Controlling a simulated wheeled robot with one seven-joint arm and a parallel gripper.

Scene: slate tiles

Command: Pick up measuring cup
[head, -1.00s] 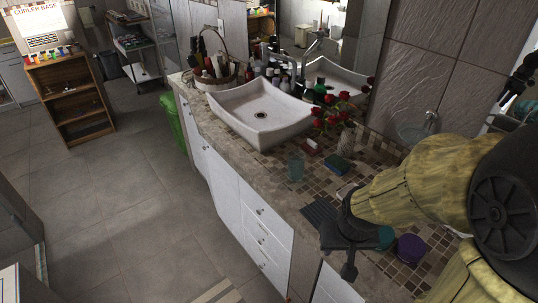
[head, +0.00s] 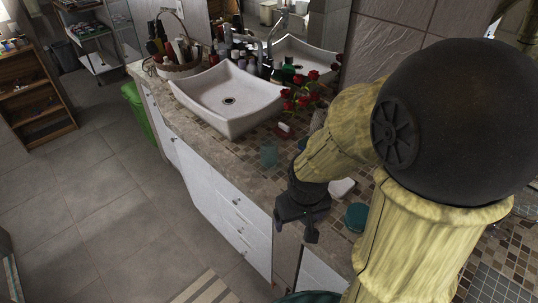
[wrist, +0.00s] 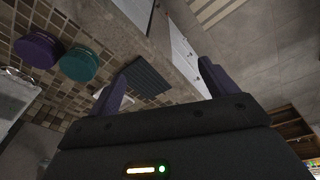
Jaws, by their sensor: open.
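No thing in view is clearly a measuring cup. A round teal thing (head: 357,216) sits on the counter to the right of my gripper (head: 309,228). It also shows in the wrist view (wrist: 79,64), beside a round purple thing (wrist: 37,50); my arm hides the purple one in the head view. My gripper is open and empty above the counter's front edge. In the wrist view the fingers (wrist: 165,88) are apart with nothing between them.
A white sink (head: 228,100), red flowers (head: 300,90) and a basket of bottles (head: 178,62) stand along the counter (head: 190,135). A dark ribbed mat (wrist: 146,80) lies near its edge. White drawers (head: 232,215) are below.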

